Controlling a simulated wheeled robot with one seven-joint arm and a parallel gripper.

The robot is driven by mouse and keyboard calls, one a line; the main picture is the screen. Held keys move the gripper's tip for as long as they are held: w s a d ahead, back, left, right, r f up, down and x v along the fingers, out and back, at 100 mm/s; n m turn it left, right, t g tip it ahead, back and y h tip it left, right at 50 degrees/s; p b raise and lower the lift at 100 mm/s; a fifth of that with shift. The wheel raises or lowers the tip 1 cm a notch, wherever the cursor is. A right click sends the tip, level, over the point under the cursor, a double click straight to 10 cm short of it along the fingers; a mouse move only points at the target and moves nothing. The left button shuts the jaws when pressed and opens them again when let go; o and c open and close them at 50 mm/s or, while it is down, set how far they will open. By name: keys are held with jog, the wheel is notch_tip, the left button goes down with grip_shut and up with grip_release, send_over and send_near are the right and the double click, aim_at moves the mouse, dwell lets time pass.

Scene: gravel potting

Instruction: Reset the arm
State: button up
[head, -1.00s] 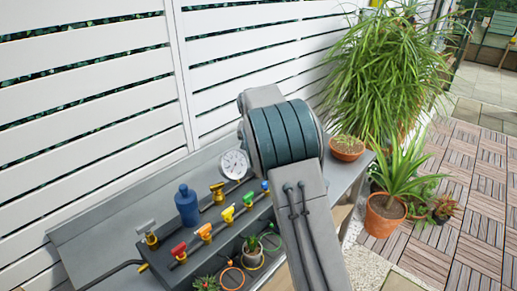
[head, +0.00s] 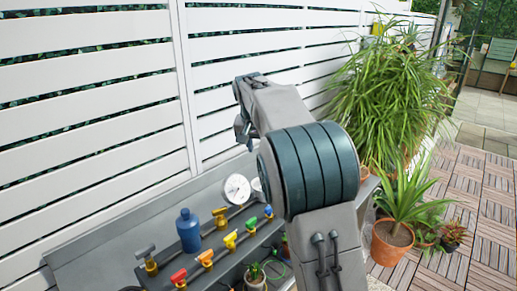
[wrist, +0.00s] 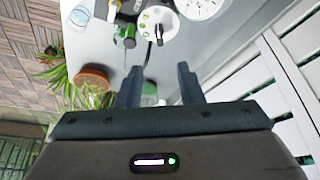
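My arm rises in front of the bench in the head view, with its far links folded back toward the white fence. My gripper (wrist: 160,84) shows in the wrist view with its two dark fingers apart. Nothing is held between them; a pale green thing lies beyond the gap, too unclear to name. In the head view the gripper is mostly hidden behind my arm. The grey bench (head: 110,235) lies below the arm.
The bench holds a blue bottle (head: 188,232), a white round gauge (head: 237,188), several coloured valves (head: 206,257) and a small potted plant (head: 255,277). A potted spiky plant (head: 393,235) and a big grassy plant (head: 385,90) stand right. The white fence (head: 90,110) runs behind.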

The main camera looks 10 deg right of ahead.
jog(key=s+d+f+n+y, duration=0.1)
jog(key=s+d, duration=0.1)
jog(key=s, duration=0.8)
jog(key=s+d+n+y, duration=0.1)
jog(key=s+d, duration=0.1)
jog(key=s, duration=0.8)
jog(key=s+f+n, duration=0.1)
jog(key=s+f, duration=0.3)
jog(key=s, duration=0.4)
jog(key=s+f+n+g, duration=0.1)
jog(key=s+f, duration=0.3)
jog(key=s, duration=0.5)
jog(key=shift+s+f, duration=0.15)
jog(key=shift+s, duration=0.1)
jog(key=shift+n, duration=0.3)
